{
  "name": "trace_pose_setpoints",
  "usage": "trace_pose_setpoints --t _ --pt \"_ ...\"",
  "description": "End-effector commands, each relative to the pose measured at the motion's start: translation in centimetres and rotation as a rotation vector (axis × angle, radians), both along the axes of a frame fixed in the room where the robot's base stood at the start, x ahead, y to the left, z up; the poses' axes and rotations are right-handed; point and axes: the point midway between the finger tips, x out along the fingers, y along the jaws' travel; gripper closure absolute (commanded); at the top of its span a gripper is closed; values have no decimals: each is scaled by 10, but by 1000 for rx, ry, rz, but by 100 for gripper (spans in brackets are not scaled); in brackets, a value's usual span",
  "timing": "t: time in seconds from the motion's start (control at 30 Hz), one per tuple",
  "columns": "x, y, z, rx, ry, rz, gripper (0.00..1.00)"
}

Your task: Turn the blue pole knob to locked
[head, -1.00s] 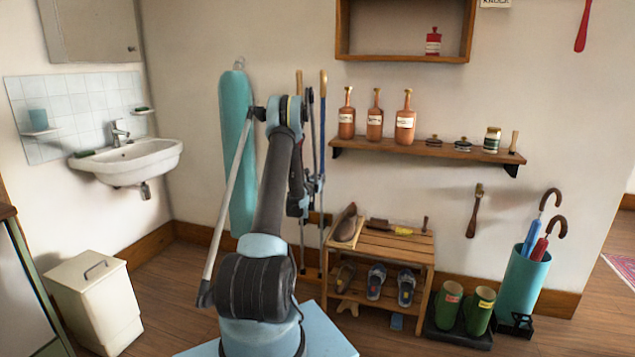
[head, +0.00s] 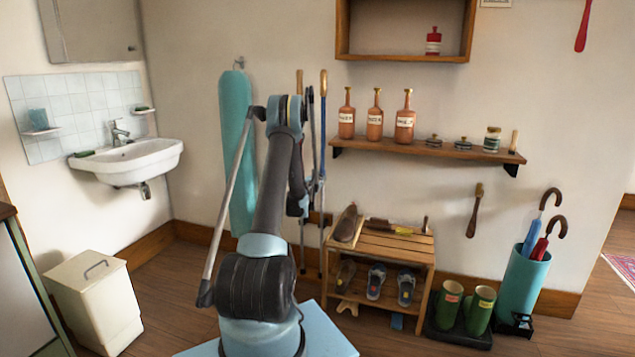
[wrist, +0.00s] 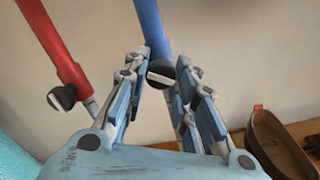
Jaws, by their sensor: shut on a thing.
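The blue pole (head: 322,130) stands upright against the wall, behind and right of my arm. In the wrist view, the blue pole (wrist: 152,28) comes down from the top between my fingers. Its dark knob (wrist: 184,66), with a pale bar, sits at the pole's lower visible end. My gripper (wrist: 162,74) is shut on this knob, with one finger on each side. The fingers partly hide the knob, and I cannot read any lock mark. In the head view, my arm mostly hides the gripper.
A red pole (wrist: 60,50) with its own dark knob (wrist: 61,97) is close on the left in the wrist view. A wooden shoe rack (head: 395,245) stands right of the poles, below a bottle shelf (head: 430,152). A teal ironing board (head: 236,150) hangs to the left.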

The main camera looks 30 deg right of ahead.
Motion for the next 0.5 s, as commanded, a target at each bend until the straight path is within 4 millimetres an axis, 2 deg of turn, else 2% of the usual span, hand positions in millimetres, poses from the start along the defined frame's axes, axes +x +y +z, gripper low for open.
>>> trace_pose_setpoints --t 0.5 --pt "1 1 1 317 -373 0 99"
